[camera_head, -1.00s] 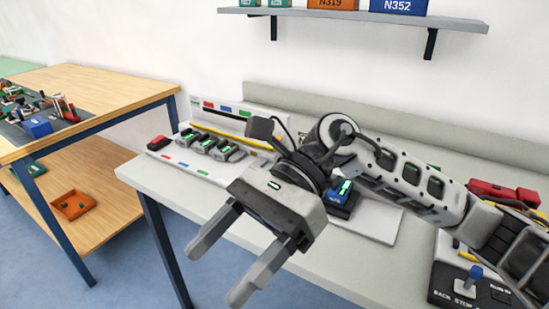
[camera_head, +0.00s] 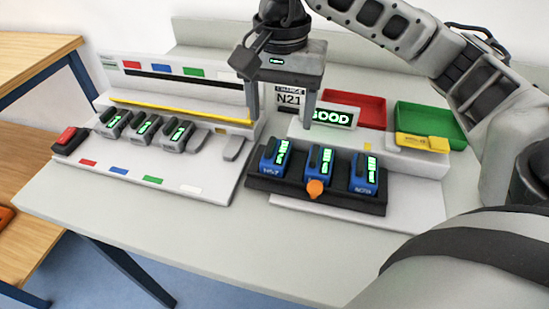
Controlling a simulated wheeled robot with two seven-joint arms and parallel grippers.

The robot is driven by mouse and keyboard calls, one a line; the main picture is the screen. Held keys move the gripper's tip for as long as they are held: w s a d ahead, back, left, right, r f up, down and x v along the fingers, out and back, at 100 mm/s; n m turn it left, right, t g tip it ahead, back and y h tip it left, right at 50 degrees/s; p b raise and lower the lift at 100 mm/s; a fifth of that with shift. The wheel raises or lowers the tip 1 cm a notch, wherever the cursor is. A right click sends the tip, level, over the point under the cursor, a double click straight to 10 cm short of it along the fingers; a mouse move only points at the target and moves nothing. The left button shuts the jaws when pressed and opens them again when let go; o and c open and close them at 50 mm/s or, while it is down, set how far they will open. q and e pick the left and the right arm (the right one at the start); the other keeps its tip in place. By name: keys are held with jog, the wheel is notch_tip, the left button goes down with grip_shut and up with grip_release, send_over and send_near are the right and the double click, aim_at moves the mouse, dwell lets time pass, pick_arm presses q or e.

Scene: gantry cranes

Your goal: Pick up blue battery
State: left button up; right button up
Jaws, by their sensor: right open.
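Three blue batteries with lit green displays stand side by side in a dark tray (camera_head: 262,184) on the table. They are the left one (camera_head: 268,158), the middle one (camera_head: 317,170) and the right one (camera_head: 362,178). My right gripper (camera_head: 281,122) is open and points down, its two fingers apart with nothing between them. In the picture its fingertips are just above the left and middle batteries; the exact height gap cannot be told. An orange knob (camera_head: 315,188) sits at the tray's front by the middle battery. My left gripper is not in view.
A white rack (camera_head: 215,190) with several grey units (camera_head: 145,127) and a red button (camera_head: 68,138) stands left of the tray. Behind are a GOOD sign (camera_head: 331,117), a red bin (camera_head: 358,110), a green bin (camera_head: 428,121) and a yellow device (camera_head: 422,143). The front table edge is clear.

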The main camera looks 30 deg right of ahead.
aim_at(276, 151)
jog(key=shift+w+a+f, duration=0.1)
jog(key=shift+w+f, duration=0.1)
jog(key=shift+f, duration=1.8)
jog(key=shift+w+f, duration=0.15)
jog(key=shift+f, duration=1.8)
jog(key=c, duration=1.2)
